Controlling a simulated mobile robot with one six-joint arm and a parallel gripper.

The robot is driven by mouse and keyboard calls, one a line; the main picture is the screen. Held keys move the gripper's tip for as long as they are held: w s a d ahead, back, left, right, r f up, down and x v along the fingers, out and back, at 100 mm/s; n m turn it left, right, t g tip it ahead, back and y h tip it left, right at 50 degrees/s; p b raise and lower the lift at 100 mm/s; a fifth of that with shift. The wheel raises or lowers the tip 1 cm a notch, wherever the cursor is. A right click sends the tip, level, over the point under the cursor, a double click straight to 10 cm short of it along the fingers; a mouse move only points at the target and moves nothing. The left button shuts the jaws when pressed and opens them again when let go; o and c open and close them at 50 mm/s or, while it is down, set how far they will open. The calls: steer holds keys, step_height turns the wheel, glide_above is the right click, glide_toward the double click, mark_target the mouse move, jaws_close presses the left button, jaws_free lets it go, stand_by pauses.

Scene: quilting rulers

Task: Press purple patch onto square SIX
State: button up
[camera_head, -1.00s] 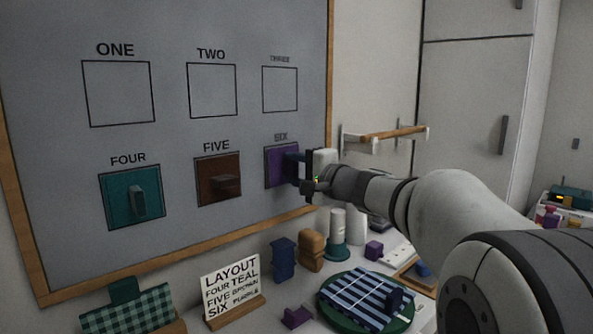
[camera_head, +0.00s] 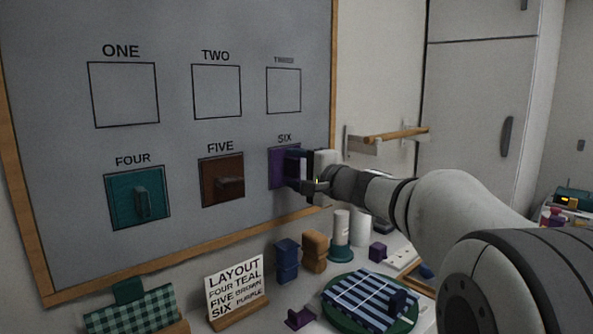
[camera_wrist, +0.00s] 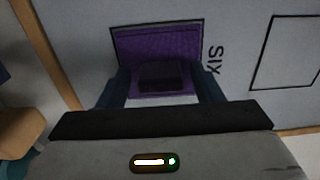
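The purple patch (camera_head: 276,168) lies against the grey board (camera_head: 185,120) at square SIX, under the SIX label. In the wrist view the purple patch (camera_wrist: 190,45) shows quilted cloth with a dark block handle (camera_wrist: 162,76). My gripper (camera_head: 297,170) is at the patch, in front of the board. In the wrist view its two dark blue fingers (camera_wrist: 162,88) stand apart, one on each side of the handle, with visible gaps. The gripper looks open. Its fingers hide part of the patch in the head view.
A teal patch (camera_head: 138,197) is on FOUR and a brown patch (camera_head: 222,181) on FIVE. ONE, TWO and THREE are empty. Below stand a layout card (camera_head: 236,288), a green round stand with striped cloth (camera_head: 365,300) and several small blocks. A wooden rail (camera_head: 395,134) is right of the board.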

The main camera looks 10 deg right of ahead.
steer(key=shift+o, duration=0.4)
steer(key=shift+s+d, duration=0.1)
steer(key=shift+d, duration=0.05)
steer(key=v, duration=0.7)
steer(key=shift+s, duration=0.2)
steer(key=shift+d+f, duration=0.1)
